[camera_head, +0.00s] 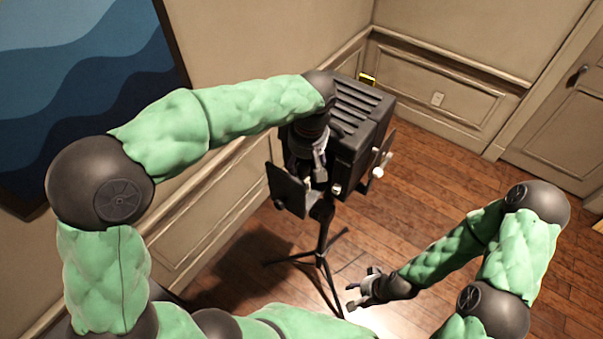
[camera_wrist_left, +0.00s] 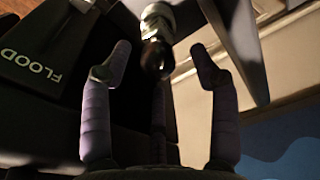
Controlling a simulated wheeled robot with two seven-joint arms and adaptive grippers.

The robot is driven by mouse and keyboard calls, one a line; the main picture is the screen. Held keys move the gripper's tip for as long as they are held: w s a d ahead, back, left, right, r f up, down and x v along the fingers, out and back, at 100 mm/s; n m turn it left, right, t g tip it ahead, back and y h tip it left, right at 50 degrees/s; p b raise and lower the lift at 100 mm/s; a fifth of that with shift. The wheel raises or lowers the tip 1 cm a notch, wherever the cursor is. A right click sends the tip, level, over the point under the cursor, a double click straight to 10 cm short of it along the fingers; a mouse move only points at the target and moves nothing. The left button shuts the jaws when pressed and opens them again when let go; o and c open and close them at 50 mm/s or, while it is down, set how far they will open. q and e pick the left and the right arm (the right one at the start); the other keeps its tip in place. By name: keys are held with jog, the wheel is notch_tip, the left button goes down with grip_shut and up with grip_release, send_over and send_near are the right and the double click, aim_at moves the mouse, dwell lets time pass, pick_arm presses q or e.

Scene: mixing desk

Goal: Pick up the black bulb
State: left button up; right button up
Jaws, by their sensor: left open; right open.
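The black bulb (camera_wrist_left: 157,57) shows in the left wrist view as a dark, glossy round end below a silvery metal base. It is in the upper middle of that view. My left gripper (camera_wrist_left: 160,48) is open, with one fingertip on each side of the bulb in the picture and a visible gap to each. In the head view my left gripper (camera_head: 318,168) is at the front of the black lamp housing (camera_head: 362,115). I cannot make out the bulb there. My right gripper (camera_head: 366,290) is open and empty, low over the floor right of the tripod.
The lamp stands on a black tripod (camera_head: 322,258). Dark flaps (camera_head: 286,190) stick out around its front, close to my left gripper. A panel marked FLOOD (camera_wrist_left: 35,62) is at the left in the wrist view. Wooden floor (camera_head: 420,180) is clear to the right.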

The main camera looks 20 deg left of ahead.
aim_at(301, 176)
pick_arm(q)
jog(key=shift+w+a+f+p, duration=0.1)
jog(key=shift+a+f+p, duration=0.1)
jog(key=shift+f, duration=1.4)
jog(key=shift+w+a+f+p, duration=0.1)
jog(key=shift+a+f+p, duration=0.05)
jog(key=shift+f, duration=1.4)
jog(key=c, duration=1.1)
